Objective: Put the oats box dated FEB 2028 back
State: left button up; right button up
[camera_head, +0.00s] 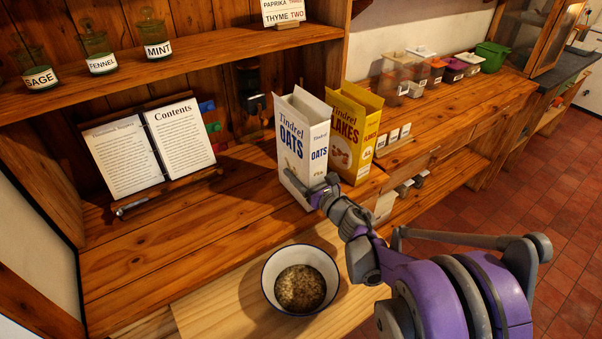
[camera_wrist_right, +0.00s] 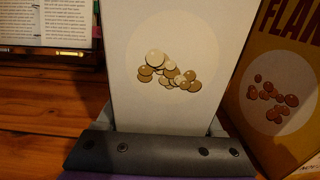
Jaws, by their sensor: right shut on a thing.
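A white oats box (camera_head: 300,135) with blue lettering and an open top stands upright on the wooden counter. Its date is not readable in these frames. My right gripper (camera_head: 322,190) is at the lower front of this box and is shut on it. In the right wrist view the box's pale face (camera_wrist_right: 172,55) with a picture of oat grains fills the middle, right behind the gripper (camera_wrist_right: 160,150). My left gripper is not in view.
A yellow flakes box (camera_head: 352,130) stands close on the right of the oats box. A bowl (camera_head: 268,290) of dark grainy contents is on the light board in front. A book on a stand (camera_head: 150,145) is left. Spice jars (camera_head: 100,50) fill the shelf above. Counter between book and boxes is clear.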

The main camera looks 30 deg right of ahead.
jog(key=shift+f, duration=0.15)
jog(key=o, duration=1.5)
jog(key=shift+r, duration=0.2)
jog(key=s, duration=0.8)
jog(key=s+d, duration=0.1)
jog(key=s, duration=0.3)
jog(key=shift+f, duration=0.1)
